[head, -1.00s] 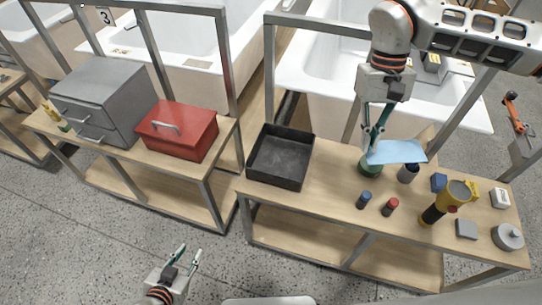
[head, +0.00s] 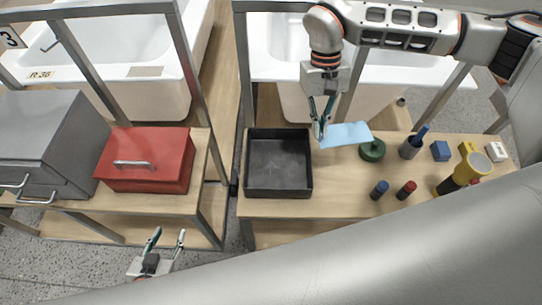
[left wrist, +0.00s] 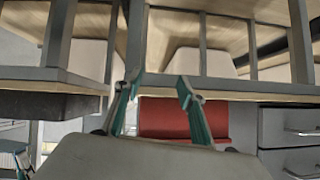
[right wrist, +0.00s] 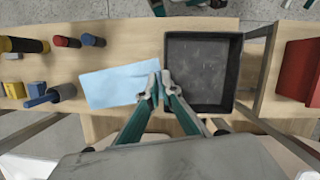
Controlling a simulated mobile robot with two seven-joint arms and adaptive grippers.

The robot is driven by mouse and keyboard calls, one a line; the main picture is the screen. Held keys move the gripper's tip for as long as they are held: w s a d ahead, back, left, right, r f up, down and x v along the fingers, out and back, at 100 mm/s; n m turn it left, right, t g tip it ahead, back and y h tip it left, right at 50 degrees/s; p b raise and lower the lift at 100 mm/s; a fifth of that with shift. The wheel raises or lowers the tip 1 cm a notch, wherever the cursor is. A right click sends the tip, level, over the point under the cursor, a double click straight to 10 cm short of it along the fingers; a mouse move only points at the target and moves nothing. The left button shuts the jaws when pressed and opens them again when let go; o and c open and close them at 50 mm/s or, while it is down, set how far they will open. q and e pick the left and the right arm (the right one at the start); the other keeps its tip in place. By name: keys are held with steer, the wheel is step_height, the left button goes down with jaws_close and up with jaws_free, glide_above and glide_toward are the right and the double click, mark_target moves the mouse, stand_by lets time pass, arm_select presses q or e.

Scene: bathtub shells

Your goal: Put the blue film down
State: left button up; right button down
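The blue film (head: 346,134) is a flat light-blue sheet. My right gripper (head: 321,137) is shut on its left edge and holds it above the workbench, just right of the black tray (head: 308,182). In the right wrist view the film (right wrist: 112,85) reaches out to the left from the closed fingertips (right wrist: 158,82), and the empty tray lies to their right. How high the film is above the bench is hard to tell. My left gripper (head: 168,238) is open and empty in front of the left bench. Its spread fingers also show in the left wrist view (left wrist: 158,86).
On the right bench stand a green round object (head: 372,151), a dark cup (head: 410,149), blue and red cylinders, a yellow-black flashlight (head: 462,173) and small blocks. A red toolbox (head: 150,160) and grey drawers (head: 40,140) stand left. Metal posts and bathtubs are behind.

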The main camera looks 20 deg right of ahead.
steer(key=w+a+f+m+y+b, duration=0.25)
steer(key=f+m+b, duration=0.2)
steer(key=m, duration=0.25)
steer(key=w+a+r+m+t+b, duration=0.4)
steer(key=w+r+m+b, duration=0.35)
steer(key=m, duration=0.55)
steer(key=d+x, duration=0.1)
steer(key=x, duration=0.4)
steer(key=d+b+x, duration=0.1)
steer(key=x, duration=0.3)
steer(key=s+d+x, duration=0.1)
steer(key=x, duration=0.4)
steer(key=shift+a+f+b, duration=0.1)
steer(key=shift+f+b, duration=0.25)
steer(key=shift+f, duration=1)
step_height(320, 180, down, 4)
steer(key=shift+r+b, duration=0.2)
steer(key=shift+b, duration=0.3)
steer(key=shift+f, duration=0.25)
steer(key=shift+r, duration=0.15)
arm_select(q)
step_height(320, 180, down, 10)
steer(key=d, duration=0.1)
steer(key=shift+w+d+f+m, duration=0.15)
steer(key=shift+d+f+m, duration=0.1)
steer(key=shift+m, duration=0.15)
